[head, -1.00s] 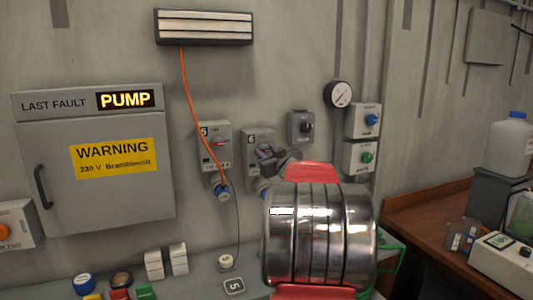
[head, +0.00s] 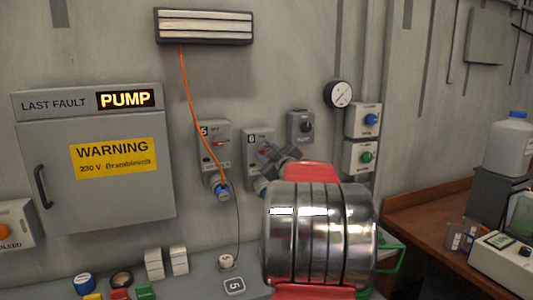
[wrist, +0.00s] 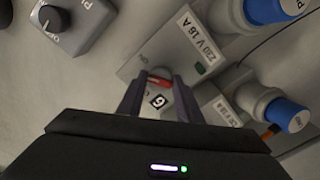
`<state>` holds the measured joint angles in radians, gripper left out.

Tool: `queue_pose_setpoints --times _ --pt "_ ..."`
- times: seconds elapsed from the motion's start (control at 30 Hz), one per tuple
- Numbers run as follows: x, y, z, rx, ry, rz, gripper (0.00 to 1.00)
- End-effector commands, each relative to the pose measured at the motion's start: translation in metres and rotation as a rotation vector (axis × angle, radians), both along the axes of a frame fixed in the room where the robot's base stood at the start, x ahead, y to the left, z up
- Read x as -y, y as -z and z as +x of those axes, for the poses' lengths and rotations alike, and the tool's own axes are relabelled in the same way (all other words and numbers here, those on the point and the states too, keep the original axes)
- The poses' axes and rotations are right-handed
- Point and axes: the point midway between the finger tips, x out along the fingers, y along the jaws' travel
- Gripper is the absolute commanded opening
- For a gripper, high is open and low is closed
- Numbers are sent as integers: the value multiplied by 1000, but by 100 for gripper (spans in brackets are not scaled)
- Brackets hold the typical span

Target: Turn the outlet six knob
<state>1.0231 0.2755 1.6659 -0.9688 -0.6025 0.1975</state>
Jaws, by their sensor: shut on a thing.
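The outlet six box (head: 251,137) is a grey wall unit in the middle of the head view, partly hidden by my arm. In the wrist view the outlet six box (wrist: 140,63) is seen rolled round, with its black "6" label between my fingers. Its red knob (wrist: 160,81) lies between the fingertips. My gripper (wrist: 159,88) is shut on the red knob, one finger on each side. In the head view my gripper (head: 268,154) is at the box front, and the knob itself is hidden there.
Outlet five (head: 216,140) stands close on the left, with an orange cable to its blue plug (head: 221,192). A grey switch box with a black knob (wrist: 51,19) is near my gripper on the other side. A pressure gauge (head: 339,94) and two small switch boxes are further right.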

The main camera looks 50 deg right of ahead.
Motion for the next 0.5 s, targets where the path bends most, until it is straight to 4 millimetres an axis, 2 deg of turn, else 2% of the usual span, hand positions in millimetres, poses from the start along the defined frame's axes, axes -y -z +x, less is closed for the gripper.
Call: queue_pose_setpoints --times 0.5 --pt "-2 3 1 -252 -4 -420 10"
